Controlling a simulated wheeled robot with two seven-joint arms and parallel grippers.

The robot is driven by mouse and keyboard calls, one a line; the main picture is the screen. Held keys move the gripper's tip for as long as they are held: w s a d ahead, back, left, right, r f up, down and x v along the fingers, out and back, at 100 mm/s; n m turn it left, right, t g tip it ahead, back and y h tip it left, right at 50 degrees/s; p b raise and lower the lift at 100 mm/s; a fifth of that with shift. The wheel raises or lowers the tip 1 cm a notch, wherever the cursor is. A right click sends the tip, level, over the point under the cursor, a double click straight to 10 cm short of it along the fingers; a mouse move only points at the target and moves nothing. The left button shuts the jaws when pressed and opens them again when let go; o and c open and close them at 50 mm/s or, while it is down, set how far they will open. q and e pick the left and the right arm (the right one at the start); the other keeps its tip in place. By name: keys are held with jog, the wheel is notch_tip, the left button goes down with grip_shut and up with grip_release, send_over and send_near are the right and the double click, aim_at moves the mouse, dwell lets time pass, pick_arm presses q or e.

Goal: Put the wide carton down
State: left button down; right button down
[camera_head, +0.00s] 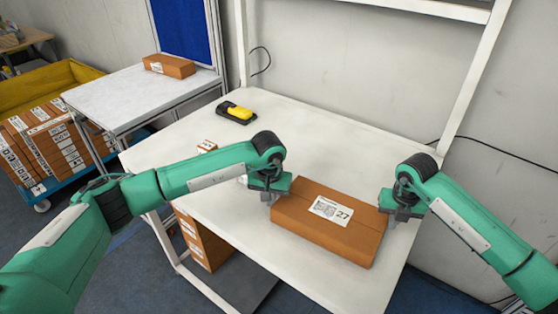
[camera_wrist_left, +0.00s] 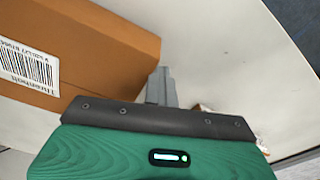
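The wide carton (camera_head: 328,222) is a brown box with a white label marked 27 on top, over the front right part of the white table. My left gripper (camera_head: 270,195) is against its left end. My right gripper (camera_head: 396,211) is at its right end. In the left wrist view, my left fingers (camera_wrist_left: 162,86) are together, beside the carton's brown wall (camera_wrist_left: 110,50), with nothing between them. A barcode label shows on that carton. The right fingers are too small to judge. I cannot tell whether the carton's underside touches the table.
On the white table (camera_head: 300,130) lie a yellow and black scanner (camera_head: 236,112) and a small box (camera_head: 207,146). A side table (camera_head: 135,95) holds another carton (camera_head: 169,66). A yellow and blue bin (camera_head: 62,78) with several cartons stands left. The table's back middle is clear.

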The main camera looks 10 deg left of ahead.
pick_arm(q)
jog(key=shift+d+r, duration=0.15)
jog(key=shift+d, duration=0.3)
pick_arm(e)
jog(key=shift+s+a+r, duration=0.1)
jog(key=shift+a, duration=0.35)
pick_arm(q)
jog(key=shift+a, duration=0.4)
pick_arm(e)
jog(key=shift+d, duration=0.4)
pick_arm(q)
jog(key=c, duration=1.7)
grip_release()
jog(key=shift+a, duration=0.65)
jog(key=shift+c, duration=0.2)
pick_arm(e)
jog(key=shift+d, duration=0.6)
pick_arm(q)
jog(key=shift+s+a, duration=0.1)
jog(key=shift+a, duration=0.05)
pick_arm(e)
jog(key=shift+d, duration=0.15)
jog(key=c, duration=1.7)
grip_release()
jog(key=shift+d, duration=0.1)
jog(key=shift+c, duration=0.2)
